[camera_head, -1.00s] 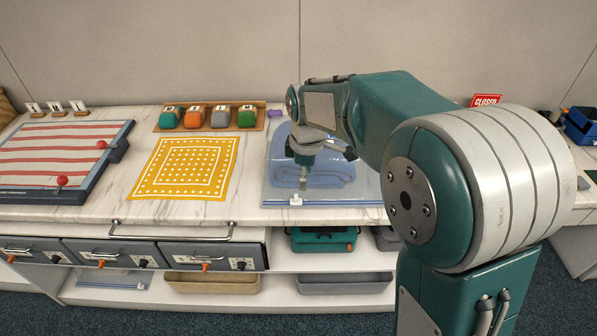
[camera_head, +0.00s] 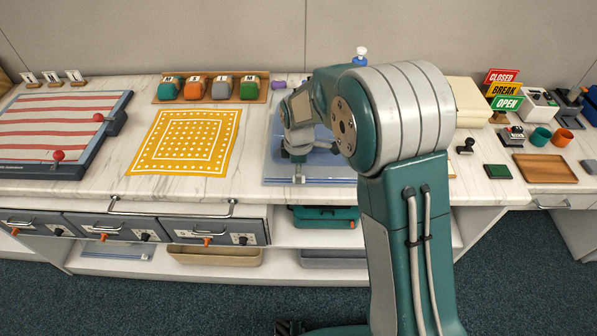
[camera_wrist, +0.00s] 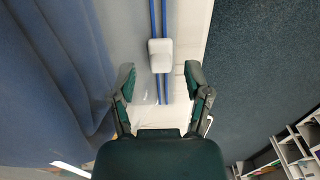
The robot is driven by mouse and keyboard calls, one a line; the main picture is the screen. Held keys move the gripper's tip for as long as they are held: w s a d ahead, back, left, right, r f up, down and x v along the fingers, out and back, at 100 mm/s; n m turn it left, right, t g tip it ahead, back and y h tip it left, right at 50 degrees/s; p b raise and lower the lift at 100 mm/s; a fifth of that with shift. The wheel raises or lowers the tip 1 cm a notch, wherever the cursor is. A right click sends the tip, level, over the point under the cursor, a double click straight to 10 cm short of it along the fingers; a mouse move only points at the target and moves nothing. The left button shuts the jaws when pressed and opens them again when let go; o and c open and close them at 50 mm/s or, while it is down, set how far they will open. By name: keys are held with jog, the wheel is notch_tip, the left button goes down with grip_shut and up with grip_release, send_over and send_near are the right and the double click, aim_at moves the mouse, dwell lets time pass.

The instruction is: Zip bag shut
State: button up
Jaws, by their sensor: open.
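A clear zip bag (camera_head: 274,172) with folded blue cloth inside lies flat on the counter, partly hidden behind my arm. Its blue zip track (camera_wrist: 163,95) runs along the front edge. The slider also shows in the wrist view (camera_wrist: 160,55). My gripper (camera_wrist: 161,80) is open. Its two fingers stand apart on either side of the track, with the slider just beyond the tips and centred between them, not clasped.
A yellow patterned cloth (camera_head: 187,142) lies left of the bag, and a striped board (camera_head: 62,135) is farther left. A rack of coloured blocks (camera_head: 211,88) stands behind. Signs and stamps stand right.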

jog(key=shift+f, duration=0.55)
grip_shut()
jog(key=d, duration=1.8)
jog(key=s+d, duration=0.1)
jog(key=d, duration=0.7)
jog(key=shift+d, duration=0.4)
grip_release()
jog(key=shift+d, duration=0.1)
jog(key=shift+r, duration=0.15)
